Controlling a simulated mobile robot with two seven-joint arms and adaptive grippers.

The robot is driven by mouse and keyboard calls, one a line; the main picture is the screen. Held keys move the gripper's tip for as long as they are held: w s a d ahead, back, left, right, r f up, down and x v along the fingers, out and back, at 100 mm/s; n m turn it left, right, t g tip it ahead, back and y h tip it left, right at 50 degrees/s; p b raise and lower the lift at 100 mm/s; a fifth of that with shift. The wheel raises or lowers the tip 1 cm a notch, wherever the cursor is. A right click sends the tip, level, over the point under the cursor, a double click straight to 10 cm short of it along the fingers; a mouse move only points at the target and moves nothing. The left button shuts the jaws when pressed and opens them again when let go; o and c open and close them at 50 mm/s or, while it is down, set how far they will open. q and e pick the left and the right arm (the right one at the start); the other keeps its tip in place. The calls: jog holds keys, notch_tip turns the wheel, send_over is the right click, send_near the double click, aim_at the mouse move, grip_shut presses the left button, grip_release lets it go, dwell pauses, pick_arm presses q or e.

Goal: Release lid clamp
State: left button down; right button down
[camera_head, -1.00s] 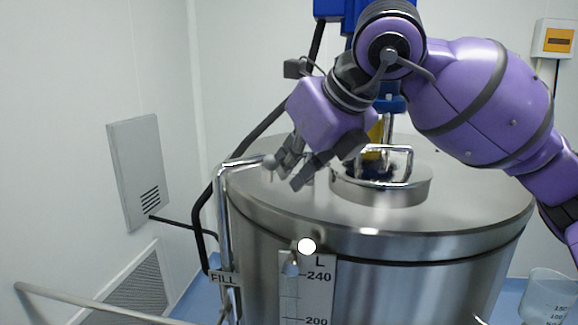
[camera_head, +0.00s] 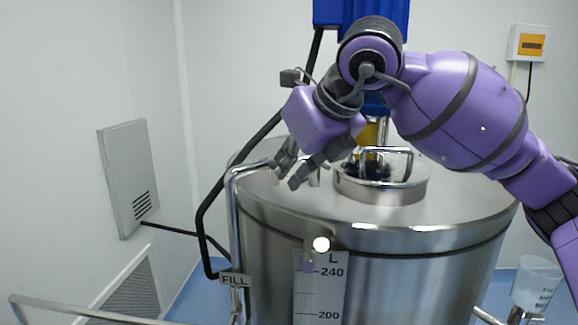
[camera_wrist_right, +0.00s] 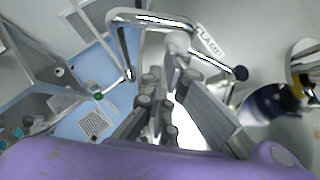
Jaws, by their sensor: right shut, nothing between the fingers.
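My right gripper (camera_head: 284,174) is shut and empty, its fingers pointing down over the left part of the steel tank's lid (camera_head: 450,200). In the right wrist view its fingers (camera_wrist_right: 172,108) reach toward a grey post beside a partly readable label (camera_wrist_right: 210,42) that seems to say CLAMP. A metal bar with a dark round end (camera_wrist_right: 240,73) runs to the right of this post; it looks like the clamp lever. In the head view the clamp is largely hidden behind the gripper, and I cannot tell whether the fingers touch it. My left gripper is not in view.
A small hatch with a handle (camera_head: 388,152) rises from the lid right of the gripper. A bent steel pipe (camera_head: 235,205) with a FILL label stands at the tank's left. A clear beaker (camera_head: 537,280) is at lower right.

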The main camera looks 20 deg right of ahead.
jog(key=shift+w+a+r, duration=0.15)
jog(key=shift+w+a, duration=0.3)
jog(key=shift+w, duration=0.05)
jog(key=shift+w+a+p, duration=0.2)
jog(key=shift+w+p, duration=0.15)
jog(key=shift+p, duration=0.05)
jog(key=shift+w+a, duration=0.15)
jog(key=shift+w, duration=0.55)
jog(key=shift+w+p, duration=0.2)
jog(key=shift+p, duration=0.1)
jog(key=shift+w+a, duration=0.1)
